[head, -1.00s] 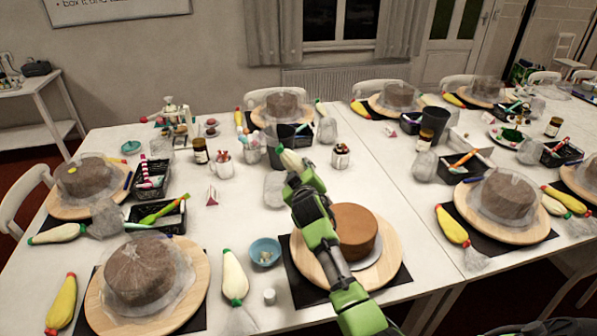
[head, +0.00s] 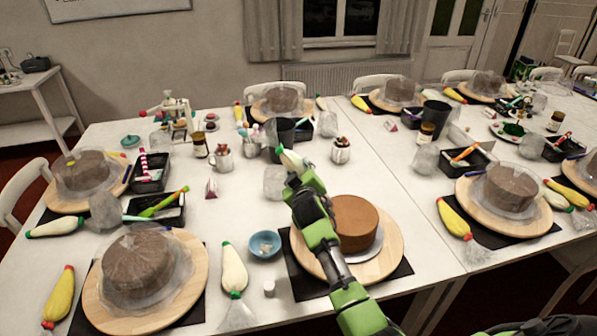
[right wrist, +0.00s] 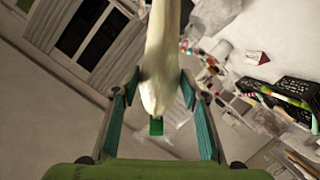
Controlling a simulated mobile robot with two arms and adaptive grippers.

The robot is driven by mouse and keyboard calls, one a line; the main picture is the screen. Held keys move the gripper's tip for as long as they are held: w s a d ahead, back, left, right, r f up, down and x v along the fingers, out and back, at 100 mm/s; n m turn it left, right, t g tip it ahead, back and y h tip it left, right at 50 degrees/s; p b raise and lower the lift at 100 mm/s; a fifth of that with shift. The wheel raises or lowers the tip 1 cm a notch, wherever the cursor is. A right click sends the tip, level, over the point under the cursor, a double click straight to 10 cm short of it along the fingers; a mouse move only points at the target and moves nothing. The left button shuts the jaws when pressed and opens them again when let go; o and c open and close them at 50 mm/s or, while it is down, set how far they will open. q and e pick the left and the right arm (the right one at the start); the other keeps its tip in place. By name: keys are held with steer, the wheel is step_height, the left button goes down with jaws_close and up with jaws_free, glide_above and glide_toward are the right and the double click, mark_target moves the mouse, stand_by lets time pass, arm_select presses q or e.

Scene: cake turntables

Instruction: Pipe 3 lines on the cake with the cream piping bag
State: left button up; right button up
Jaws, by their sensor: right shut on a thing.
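The bare brown cake (head: 354,222) sits on a round wooden turntable (head: 392,250) at the near middle of the table. Its visible top looks plain, but my right arm hides its left side. My right gripper (head: 298,182) is shut on a cream piping bag (head: 290,160) and holds it above the table, to the upper left of the cake in the head view. In the right wrist view the pale bag (right wrist: 160,60) runs between the fingers, with its green end (right wrist: 156,127) toward the palm. My left gripper is not in view.
Plastic-covered cakes on turntables stand left (head: 138,262) and right (head: 508,190). Another cream bag (head: 234,270), a blue bowl (head: 264,245) and a small white cup (head: 269,288) lie left of the bare cake. A dark container (head: 281,138) and jars stand behind the gripper.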

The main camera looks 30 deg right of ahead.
steer(key=shift+r, duration=0.15)
steer(key=shift+d, duration=0.1)
steer(key=shift+s+d+p, duration=0.3)
steer(key=shift+d+p, duration=0.15)
steer(key=shift+d, duration=0.35)
steer(key=shift+s+d+p, duration=0.3)
steer(key=shift+d+p, duration=0.1)
steer(key=shift+d, duration=0.4)
steer(key=shift+s+d+p, duration=0.3)
steer(key=shift+d+p, duration=0.15)
steer(key=shift+d, duration=0.35)
steer(key=shift+s+d+p, duration=0.3)
steer(key=shift+d, duration=0.5)
steer(key=shift+s+d+p, duration=0.3)
steer(key=shift+d, duration=0.55)
steer(key=shift+s+d+p, duration=0.3)
steer(key=shift+d, duration=0.5)
steer(key=o, duration=0.4)
